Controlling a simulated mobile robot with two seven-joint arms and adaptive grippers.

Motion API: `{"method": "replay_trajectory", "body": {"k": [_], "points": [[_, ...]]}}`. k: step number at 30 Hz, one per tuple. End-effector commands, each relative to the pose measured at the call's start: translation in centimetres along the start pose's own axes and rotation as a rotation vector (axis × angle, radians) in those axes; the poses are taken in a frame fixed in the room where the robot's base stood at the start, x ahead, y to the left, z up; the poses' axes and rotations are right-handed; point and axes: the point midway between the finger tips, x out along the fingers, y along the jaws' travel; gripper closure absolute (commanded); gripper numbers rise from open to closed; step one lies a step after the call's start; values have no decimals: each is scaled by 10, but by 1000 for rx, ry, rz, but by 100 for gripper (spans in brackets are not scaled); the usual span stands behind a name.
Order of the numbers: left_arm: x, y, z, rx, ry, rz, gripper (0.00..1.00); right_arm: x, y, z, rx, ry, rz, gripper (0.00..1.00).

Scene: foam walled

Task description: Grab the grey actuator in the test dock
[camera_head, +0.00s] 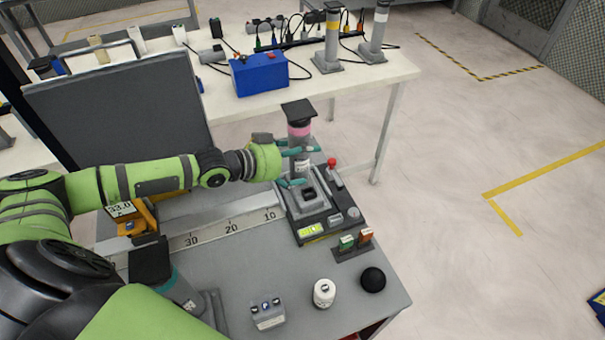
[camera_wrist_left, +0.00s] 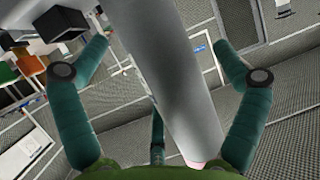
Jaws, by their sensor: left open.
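The grey actuator (camera_head: 299,144) has a pink band and a square black top. It stands upright at the test dock (camera_head: 318,215), a dark unit with a lit display and a red-knobbed lever. My left gripper (camera_head: 303,166) reaches in from the left, its teal fingers on either side of the actuator's lower body. In the left wrist view the grey shaft (camera_wrist_left: 175,75) runs between the spread fingers of the gripper (camera_wrist_left: 163,42). Gaps show beside the outer fingers; contact with the finger behind is unclear. The actuator's lower end is partly hidden by the fingers. My right gripper is out of view.
A teal-banded actuator (camera_head: 180,292) stands at the front left. A dark panel (camera_head: 120,105) rises behind my arm. A blue box (camera_head: 260,75) is on the back table.

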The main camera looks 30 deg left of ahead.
Motion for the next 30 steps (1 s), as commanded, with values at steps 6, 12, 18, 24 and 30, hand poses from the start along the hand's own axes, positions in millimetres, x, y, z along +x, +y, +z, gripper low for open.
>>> {"method": "replay_trajectory", "body": {"k": [6, 12, 18, 24, 30], "points": [[4, 0, 0, 2, 0, 0, 3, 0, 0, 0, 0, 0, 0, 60], [3, 0, 0, 2, 0, 0, 55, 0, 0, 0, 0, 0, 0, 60], [3, 0, -3, 4, 6, 0, 91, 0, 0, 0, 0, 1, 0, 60], [3, 0, -3, 4, 5, 0, 91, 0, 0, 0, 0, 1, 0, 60], [-1, 0, -13, 5, 7, 0, 91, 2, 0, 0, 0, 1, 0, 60]]}}
